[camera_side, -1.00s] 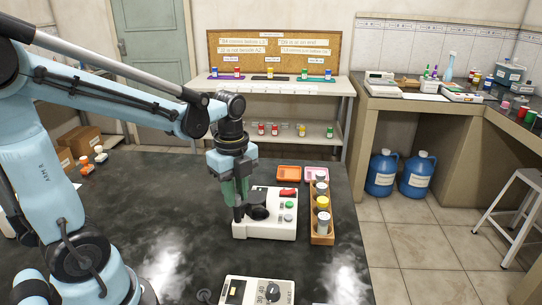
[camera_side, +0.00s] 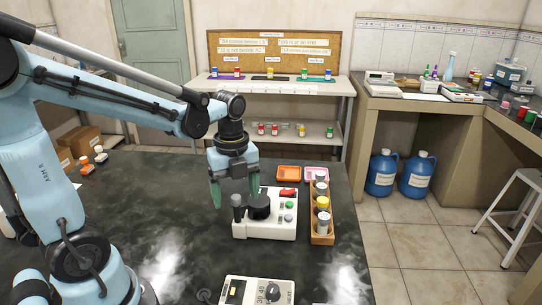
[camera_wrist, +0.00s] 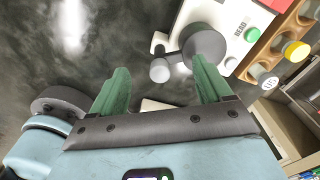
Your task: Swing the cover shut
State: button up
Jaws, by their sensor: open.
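A white instrument box (camera_side: 252,230) stands on the dark bench, with a dark round cover (camera_side: 259,206) at its left side. A grey upright handle (camera_side: 238,201) is just left of the cover. In the wrist view the cover (camera_wrist: 207,44) shows as a grey disc, with the rounded handle (camera_wrist: 160,70) beside it. I cannot tell whether the cover is fully shut. My gripper (camera_side: 235,197) is open, its green fingers pointing down on either side of the handle in the side view. In the wrist view the handle appears between and beyond the fingertips, and nothing is held.
A wooden rack (camera_side: 322,238) with several capped bottles stands right of the box. An orange tray (camera_side: 289,173) and a pink tray (camera_side: 316,173) lie behind. A white dial unit (camera_side: 258,290) is at the front.

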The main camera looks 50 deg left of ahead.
jog(key=shift+r, duration=0.1)
jog(key=shift+r, duration=3.4)
jog(key=d+f+n+t, duration=0.1)
jog(key=d+n+t, duration=0.2)
jog(key=n, duration=0.7)
jog(key=s+d+f+n+t, duration=0.1)
jog(key=d+f+n+t, duration=0.1)
jog(key=n, duration=0.9)
jog(key=shift+d+f+t, duration=0.15)
jog(key=shift+d+t, duration=0.3)
jog(key=shift+t, duration=0.65)
